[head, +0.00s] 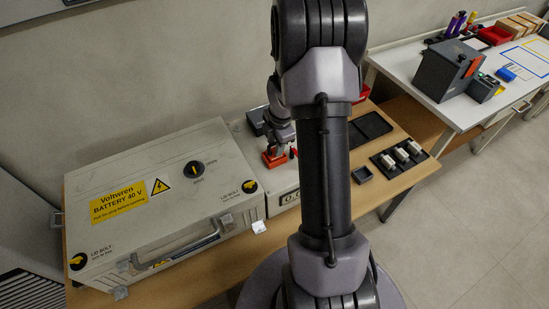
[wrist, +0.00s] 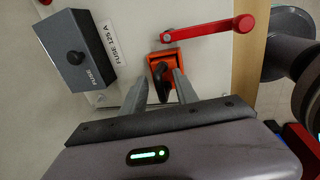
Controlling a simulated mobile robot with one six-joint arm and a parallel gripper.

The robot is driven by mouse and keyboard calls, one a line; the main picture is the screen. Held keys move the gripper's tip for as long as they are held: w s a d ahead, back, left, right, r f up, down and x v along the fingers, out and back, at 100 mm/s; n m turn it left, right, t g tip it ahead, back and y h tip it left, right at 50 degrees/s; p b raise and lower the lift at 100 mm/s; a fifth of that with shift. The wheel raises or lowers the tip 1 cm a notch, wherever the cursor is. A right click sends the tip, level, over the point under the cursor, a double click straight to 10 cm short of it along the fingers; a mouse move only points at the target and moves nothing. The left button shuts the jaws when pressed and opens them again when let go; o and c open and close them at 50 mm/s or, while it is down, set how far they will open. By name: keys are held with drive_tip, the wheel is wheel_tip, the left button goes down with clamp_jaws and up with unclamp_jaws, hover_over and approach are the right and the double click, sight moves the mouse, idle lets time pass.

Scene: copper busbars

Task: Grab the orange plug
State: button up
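The orange plug (wrist: 157,56) sits on a pale panel in the wrist view, with a dark grip part standing up from it. My gripper (wrist: 162,76) is at the plug, its two grey fingers on either side of the dark part. The fingers are apart, with gaps showing beside the dark part; I cannot tell whether either touches it. In the head view, a small orange-red piece (head: 272,160) shows below my gripper at the panel; my arm hides much of that area.
A red lever (wrist: 212,30) lies just beyond the plug. A grey fuse box (wrist: 75,50) stands to the left. The battery case (head: 150,235) is left in the head view. White-topped parts on a dark rack (head: 398,159) and a white bench (head: 410,72) are right.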

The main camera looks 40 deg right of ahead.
drive_tip(key=shift+r, duration=0.1)
drive_tip(key=shift+c, duration=0.3)
clamp_jaws()
idle(1.0)
